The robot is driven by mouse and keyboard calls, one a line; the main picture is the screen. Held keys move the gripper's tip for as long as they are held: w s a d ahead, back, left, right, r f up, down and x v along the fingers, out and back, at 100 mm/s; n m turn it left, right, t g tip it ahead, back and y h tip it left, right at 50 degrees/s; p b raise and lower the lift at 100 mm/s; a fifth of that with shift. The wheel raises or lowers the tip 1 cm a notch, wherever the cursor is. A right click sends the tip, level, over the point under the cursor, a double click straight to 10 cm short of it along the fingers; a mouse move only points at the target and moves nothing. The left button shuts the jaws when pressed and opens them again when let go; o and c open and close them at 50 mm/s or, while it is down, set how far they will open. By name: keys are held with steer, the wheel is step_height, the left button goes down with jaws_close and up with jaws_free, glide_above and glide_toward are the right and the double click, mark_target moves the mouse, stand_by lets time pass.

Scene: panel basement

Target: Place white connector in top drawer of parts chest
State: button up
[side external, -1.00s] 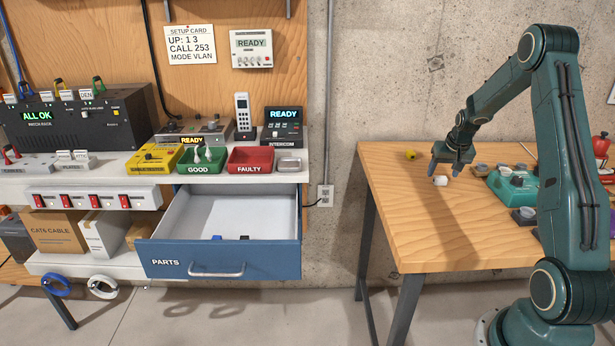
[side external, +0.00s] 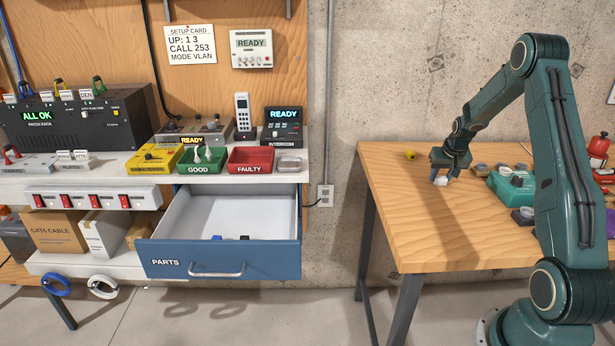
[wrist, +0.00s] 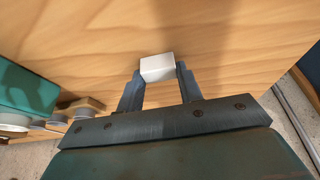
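The white connector (side external: 440,181) is on the wooden table near its left side. In the wrist view the connector (wrist: 157,68) is a small white block between the two fingertips. My gripper (side external: 443,179) points down at the table with a finger on each side of the block. In the wrist view my gripper's fingers (wrist: 159,75) look closed against its sides. The parts chest's top drawer (side external: 220,262), blue-fronted and labelled PARTS, is pulled open at the left. A blue and a black small part lie inside it near the front.
A yellow part (side external: 410,155) lies behind the gripper on the table. A teal device (side external: 512,186) and several small cups stand to the right. A green GOOD bin (side external: 201,160) and red FAULTY bin (side external: 250,160) sit above the drawer. A floor gap separates table and drawer.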

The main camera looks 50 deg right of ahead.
mark_target(441, 178)
steer(key=c, duration=0.3)
steer(key=shift+r, duration=0.1)
steer(key=shift+c, duration=0.2)
step_height(441, 178, up, 20)
stand_by(0.5)
stand_by(0.5)
